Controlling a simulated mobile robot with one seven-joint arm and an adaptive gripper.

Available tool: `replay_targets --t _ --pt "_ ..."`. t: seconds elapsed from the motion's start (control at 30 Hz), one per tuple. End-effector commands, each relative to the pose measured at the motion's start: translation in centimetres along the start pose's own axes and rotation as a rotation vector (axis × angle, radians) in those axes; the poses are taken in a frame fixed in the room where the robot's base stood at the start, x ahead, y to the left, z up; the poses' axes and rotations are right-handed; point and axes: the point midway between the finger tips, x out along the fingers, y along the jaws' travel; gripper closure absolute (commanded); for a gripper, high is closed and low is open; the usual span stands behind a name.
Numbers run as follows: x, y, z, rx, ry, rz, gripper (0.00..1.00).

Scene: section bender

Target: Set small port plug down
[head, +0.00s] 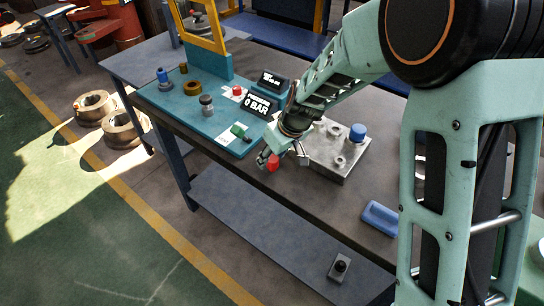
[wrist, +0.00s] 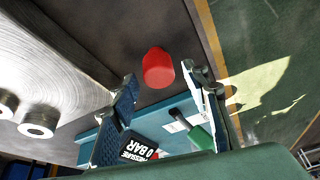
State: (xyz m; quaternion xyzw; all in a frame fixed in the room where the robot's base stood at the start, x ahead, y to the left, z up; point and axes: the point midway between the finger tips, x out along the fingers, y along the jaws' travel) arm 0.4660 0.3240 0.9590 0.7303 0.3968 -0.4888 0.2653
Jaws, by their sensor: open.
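A small red plug (head: 272,163), which looks like the small port plug, sits by the front edge of the bench, just left of the metal block (head: 345,165). It shows whole in the wrist view (wrist: 158,68), standing beyond the fingertips on the dark bench top. My gripper (head: 281,157) is open, its two fingers spread on either side of the plug. In the wrist view the gap between the fingertips (wrist: 161,82) lines up with the plug, and neither finger visibly touches it. I cannot tell the exact distance.
A teal mat (head: 165,98) to the left bears a green part (head: 241,131), a grey-topped cylinder (head: 206,105) and a "0 BAR" display (head: 260,106). A blue cap (head: 357,132) stands on the metal block. A blue tray (head: 381,218) lies at right. The bench's front edge is close.

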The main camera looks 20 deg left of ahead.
Motion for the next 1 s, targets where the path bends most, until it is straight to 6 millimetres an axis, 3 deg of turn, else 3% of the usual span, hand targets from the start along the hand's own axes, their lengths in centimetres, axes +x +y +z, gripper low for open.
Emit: replay_targets --t 0.5,0.7,1.0 --pt "-9.1 0.1 -0.1 0.0 0.004 0.003 0.57" --pt "-10.8 0.0 0.0 0.001 0.0 0.001 0.57" --pt "-11.2 0.0 0.0 0.0 0.0 0.001 0.57"
